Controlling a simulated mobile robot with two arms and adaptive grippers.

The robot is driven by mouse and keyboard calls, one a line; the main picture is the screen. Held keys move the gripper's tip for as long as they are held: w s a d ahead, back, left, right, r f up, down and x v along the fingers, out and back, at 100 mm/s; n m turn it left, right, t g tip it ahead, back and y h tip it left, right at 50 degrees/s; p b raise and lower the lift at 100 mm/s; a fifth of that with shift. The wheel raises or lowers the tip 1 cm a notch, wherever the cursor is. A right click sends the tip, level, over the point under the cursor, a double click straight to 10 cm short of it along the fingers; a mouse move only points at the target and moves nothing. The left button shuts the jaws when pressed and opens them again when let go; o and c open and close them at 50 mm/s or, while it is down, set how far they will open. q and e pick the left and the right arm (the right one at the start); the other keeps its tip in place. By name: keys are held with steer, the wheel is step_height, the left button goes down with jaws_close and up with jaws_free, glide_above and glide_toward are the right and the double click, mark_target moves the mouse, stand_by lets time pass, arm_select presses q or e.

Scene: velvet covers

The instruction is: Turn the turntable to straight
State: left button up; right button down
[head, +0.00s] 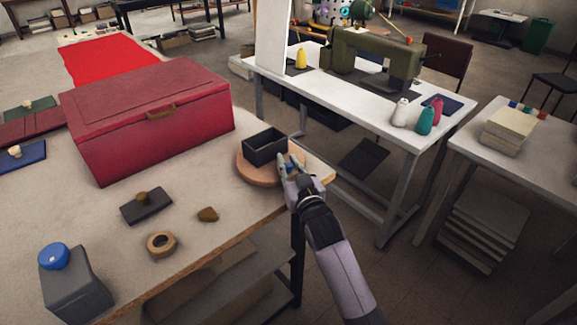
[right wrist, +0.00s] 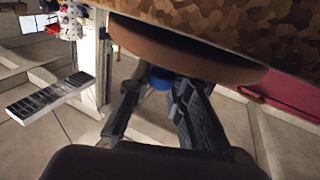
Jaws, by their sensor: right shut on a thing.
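The turntable (head: 250,176) is a round wooden disc at the right corner of the near table. It also shows in the right wrist view (right wrist: 190,55) as a brown disc edge. A black open box (head: 265,149) stands on it, its sides at an angle to the table's edges. A small blue knob (right wrist: 160,82) is at the disc's rim, between the fingers of my right gripper (head: 287,165). The right gripper is shut on the knob, and its fingers partly hide it in the head view. My left gripper is not in view.
On the near table are a red chest (head: 150,125), a dark block with a knob (head: 146,206), a tape ring (head: 161,244), a brown lump (head: 207,214) and a grey box with a blue top (head: 75,285). A sewing table (head: 355,95) stands beyond a gap.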

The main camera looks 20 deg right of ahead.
stand_by(0.4)
steer(key=c, duration=1.5)
jaws_free()
steer(key=s, duration=1.2)
steer(key=shift+a, duration=0.15)
